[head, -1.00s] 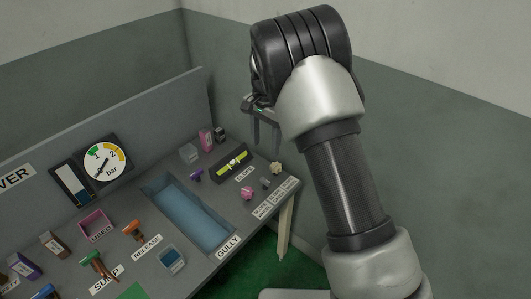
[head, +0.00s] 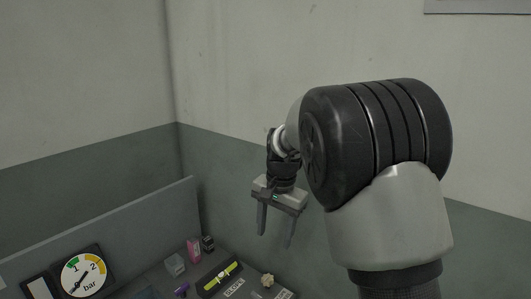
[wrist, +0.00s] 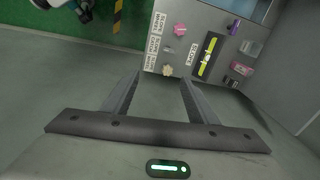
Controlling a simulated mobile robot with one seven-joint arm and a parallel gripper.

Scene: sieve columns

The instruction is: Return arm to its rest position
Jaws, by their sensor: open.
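My gripper (head: 275,226) is open, with nothing between its two fingers. In the head view it hangs in the air, fingers pointing down, to the right of the bench's back panel. In the wrist view my gripper (wrist: 158,88) shows both fingers apart, with bare grey surface between them. My raised arm fills the right side of the head view.
A grey bench (head: 196,262) stands at lower left with a back panel (head: 110,240) and a pressure gauge (head: 83,277). Walls stand behind; the air above the bench is clear.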

